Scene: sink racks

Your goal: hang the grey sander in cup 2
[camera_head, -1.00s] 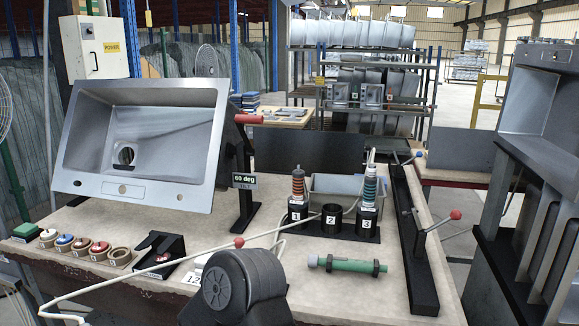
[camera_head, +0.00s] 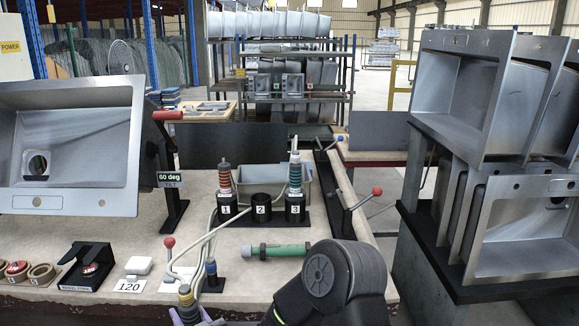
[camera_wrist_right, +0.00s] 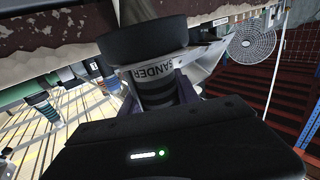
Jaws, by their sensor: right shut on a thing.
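The cup rack stands on the bench in the head view. Cup 1 (camera_head: 227,207) holds an orange-banded tool (camera_head: 224,177), cup 2 (camera_head: 261,208) looks empty, and cup 3 (camera_head: 295,208) holds a teal-banded tool (camera_head: 295,174). In the right wrist view my right gripper (camera_wrist_right: 158,96) is shut on the dark grey-banded body of the sander (camera_wrist_right: 148,40), with its black round end and white SANDER label showing. My left gripper is not in view.
A tilted steel sink (camera_head: 75,190) stands left. A green cylinder tool (camera_head: 275,250) lies before the rack. A pale cable and red-knobbed lever (camera_head: 169,243) stand left of it. A sink rack (camera_head: 408,215) is at right.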

